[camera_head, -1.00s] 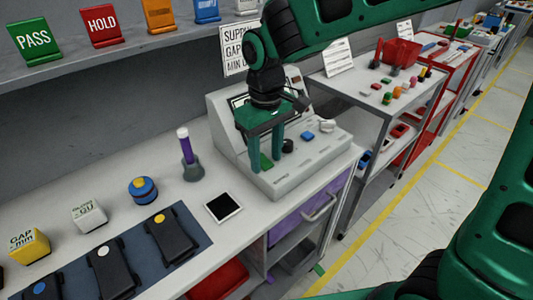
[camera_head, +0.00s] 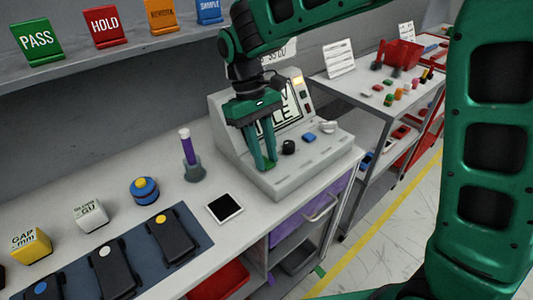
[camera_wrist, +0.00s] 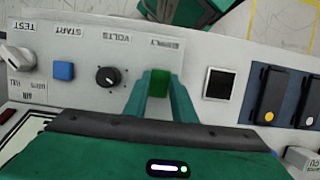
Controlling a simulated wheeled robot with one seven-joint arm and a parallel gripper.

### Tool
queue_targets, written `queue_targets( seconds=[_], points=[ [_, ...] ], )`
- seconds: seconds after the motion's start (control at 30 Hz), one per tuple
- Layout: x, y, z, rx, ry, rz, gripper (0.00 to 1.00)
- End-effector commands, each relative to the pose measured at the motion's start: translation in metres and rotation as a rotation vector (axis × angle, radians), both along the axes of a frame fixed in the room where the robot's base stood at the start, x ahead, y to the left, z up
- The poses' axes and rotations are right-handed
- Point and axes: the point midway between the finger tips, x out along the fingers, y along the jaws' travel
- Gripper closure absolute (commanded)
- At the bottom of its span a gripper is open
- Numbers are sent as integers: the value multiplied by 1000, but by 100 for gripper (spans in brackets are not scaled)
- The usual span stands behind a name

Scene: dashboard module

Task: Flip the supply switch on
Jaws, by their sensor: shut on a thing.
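The supply switch is a green rocker (camera_wrist: 160,86) on the light grey test console (camera_head: 312,156). In the wrist view it sits under the upside-down SUPPLY label, between the fingertips. My gripper (camera_head: 262,166) reaches down to the left part of the console's control panel. It also shows in the wrist view (camera_wrist: 160,76), with its two green fingers shut on the switch, one on each side. In the head view the fingers hide most of the switch. I cannot tell whether it is on or off.
A black VOLTS knob (camera_wrist: 108,76), a blue START button (camera_wrist: 63,71) and a white TEST knob (camera_wrist: 18,58) share the panel. The console's lit screen (camera_head: 290,108) is partly hidden. A black-screened tablet (camera_head: 224,208) lies left of the console. A purple-filled tube (camera_head: 188,148) stands behind it.

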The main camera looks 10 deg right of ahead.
Motion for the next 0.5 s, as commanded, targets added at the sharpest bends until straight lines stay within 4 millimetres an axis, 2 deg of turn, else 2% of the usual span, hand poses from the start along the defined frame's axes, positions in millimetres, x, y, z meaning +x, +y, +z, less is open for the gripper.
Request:
queue_targets(
  seconds=[0.03, 0.5],
  points=[
    [5, -1, 0, -13, 14, -8, 99],
    [6, -1, 2, -46, 63, -13, 99]
  ],
)
